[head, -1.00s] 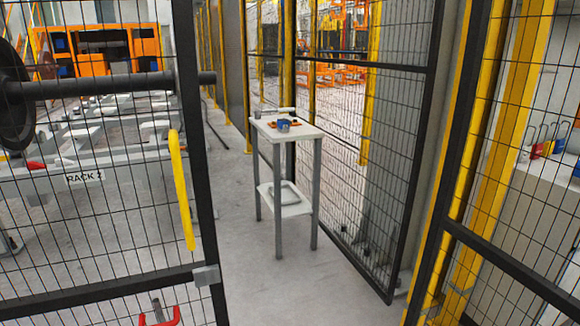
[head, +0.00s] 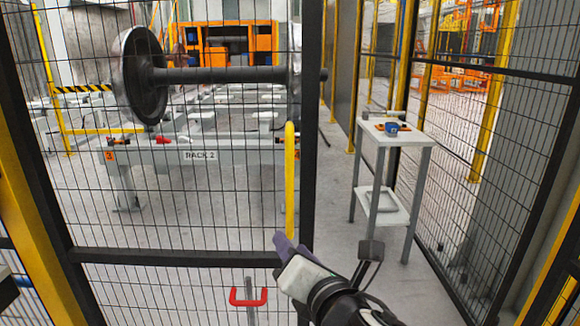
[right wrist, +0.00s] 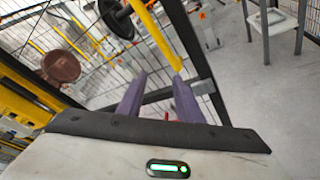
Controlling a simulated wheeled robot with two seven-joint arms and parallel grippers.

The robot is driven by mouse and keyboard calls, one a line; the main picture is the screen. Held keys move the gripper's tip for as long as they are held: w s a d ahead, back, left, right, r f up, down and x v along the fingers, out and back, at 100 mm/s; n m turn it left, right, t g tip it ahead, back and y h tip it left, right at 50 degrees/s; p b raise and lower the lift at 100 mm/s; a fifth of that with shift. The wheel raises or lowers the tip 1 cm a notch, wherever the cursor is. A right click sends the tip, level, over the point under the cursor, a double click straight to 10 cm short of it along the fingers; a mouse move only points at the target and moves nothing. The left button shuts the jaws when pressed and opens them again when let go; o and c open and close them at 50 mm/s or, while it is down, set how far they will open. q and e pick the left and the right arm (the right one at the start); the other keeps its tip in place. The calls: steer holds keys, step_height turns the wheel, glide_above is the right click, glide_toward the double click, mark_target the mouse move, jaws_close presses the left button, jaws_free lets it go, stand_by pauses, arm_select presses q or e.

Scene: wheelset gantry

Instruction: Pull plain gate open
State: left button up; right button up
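The plain gate (head: 309,150) is a black-framed mesh panel across the left and middle of the head view. A vertical yellow handle (head: 290,180) is on it beside its right edge. An unscreened gap lies to the right of that edge. My right gripper (head: 281,243) is just below the handle's lower part. In the right wrist view its two purple fingers (right wrist: 157,95) are apart with nothing held between them. The yellow handle (right wrist: 160,38) shows beyond the fingertips there. Whether a finger touches it is unclear. My left gripper is out of view.
A small white table (head: 390,132) with a blue item on it stands beyond the gap. Another mesh panel (head: 490,72) runs along the right. Behind the gate are a wheelset (head: 220,75) and Rack 2.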

mark_target(291, 168)
step_height(291, 168, up, 11)
steer(key=w+d+n+t+h, duration=0.1)
steer(key=w+n+t, duration=0.15)
steer(key=n, duration=0.45)
steer(key=x, duration=0.9)
steer(key=shift+d+r, duration=0.15)
steer(key=shift+r, duration=0.05)
jaws_close()
